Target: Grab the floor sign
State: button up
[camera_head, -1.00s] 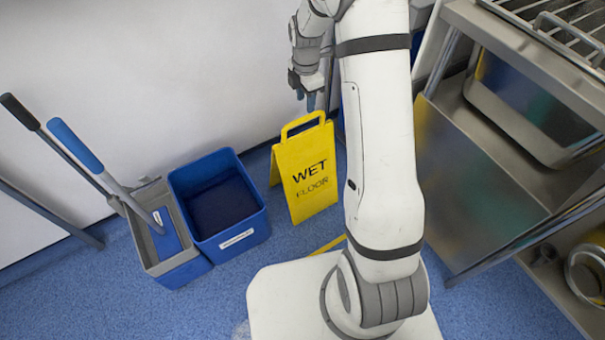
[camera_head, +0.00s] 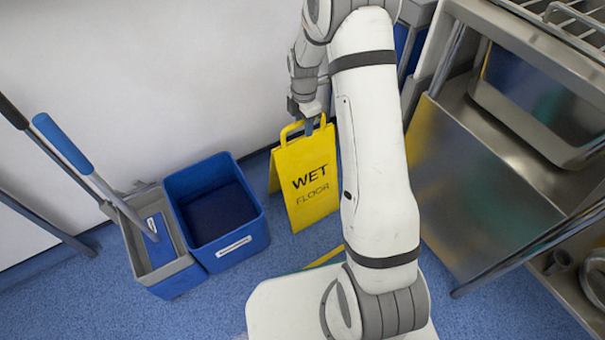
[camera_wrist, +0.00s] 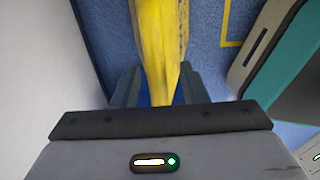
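The yellow floor sign (camera_head: 307,182), marked WET FLOOR, stands upright on the blue floor beside the blue bucket. Its top has a handle loop. My gripper (camera_head: 309,124) is at the top of the sign, over the handle. In the wrist view the sign (camera_wrist: 160,45) runs edge-on between the two fingers of my gripper (camera_wrist: 160,90). The fingers look spread, one on each side of it. Whether either finger touches the sign is hard to tell. My own arm hides the area right of the sign.
A blue bucket (camera_head: 252,228) and a grey bucket (camera_head: 133,258) with a long-handled tool stand left of the sign. A white wall (camera_head: 180,80) is close behind. A metal shelf unit (camera_head: 470,190) stands at right. Blue floor is open at front left.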

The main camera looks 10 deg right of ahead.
grip_shut()
dwell(1.2)
